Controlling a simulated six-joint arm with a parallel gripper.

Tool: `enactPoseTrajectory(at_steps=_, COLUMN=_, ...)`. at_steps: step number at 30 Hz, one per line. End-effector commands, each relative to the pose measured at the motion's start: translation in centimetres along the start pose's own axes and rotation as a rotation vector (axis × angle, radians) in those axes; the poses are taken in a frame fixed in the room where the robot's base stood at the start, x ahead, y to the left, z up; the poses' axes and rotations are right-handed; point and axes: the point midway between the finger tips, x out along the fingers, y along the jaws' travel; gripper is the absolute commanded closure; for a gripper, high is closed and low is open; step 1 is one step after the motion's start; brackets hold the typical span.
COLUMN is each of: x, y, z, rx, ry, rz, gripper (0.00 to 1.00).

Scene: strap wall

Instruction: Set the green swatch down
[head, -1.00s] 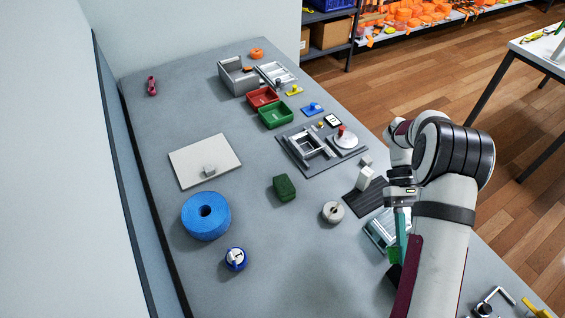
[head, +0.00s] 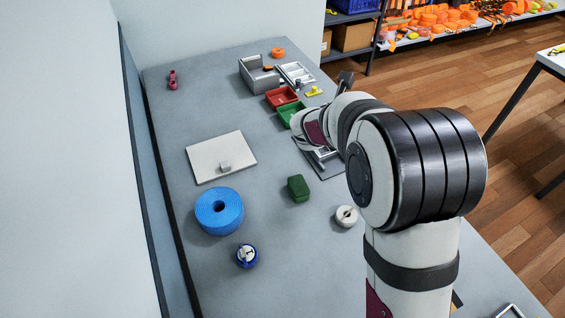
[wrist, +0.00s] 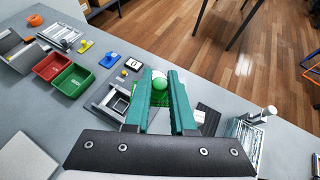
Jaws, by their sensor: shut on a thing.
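The green swatch (wrist: 160,98) shows in the wrist view as a bright green piece between the two teal fingers of my gripper (wrist: 160,78). My gripper is shut on it. A pale round shape shows at the far end of the fingers; I cannot tell whether it is seen through the swatch. The grey fixture plate with a square frame (wrist: 118,104) lies beyond and to the left of the fingers. In the head view my arm hides the gripper, the swatch and most of the fixture plate (head: 325,170).
A red bin (wrist: 50,65) and a green bin (wrist: 75,80) stand left of the fixture. A dark ribbed mat (wrist: 207,118) lies right of it. A green block (head: 299,188), blue roll (head: 219,211) and white board (head: 221,157) sit on the open grey table.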

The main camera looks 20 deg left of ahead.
Motion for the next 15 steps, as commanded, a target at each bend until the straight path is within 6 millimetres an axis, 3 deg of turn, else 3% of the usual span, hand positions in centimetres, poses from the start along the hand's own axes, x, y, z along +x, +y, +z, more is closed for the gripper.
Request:
enactPoseTrajectory(at_steps=3, x=-0.8, y=2.7, z=-0.2, rx=-0.064, ry=0.0, rz=0.119, gripper=1.0)
enactPoseTrajectory(at_steps=9, x=-2.2, y=6.1, z=-0.7, rx=-0.152, ry=0.0, rz=0.276, gripper=1.0)
enactPoseTrajectory(at_steps=15, x=-0.5, y=6.3, z=-4.2, rx=-0.16, ry=0.006, rz=0.284, gripper=1.0)
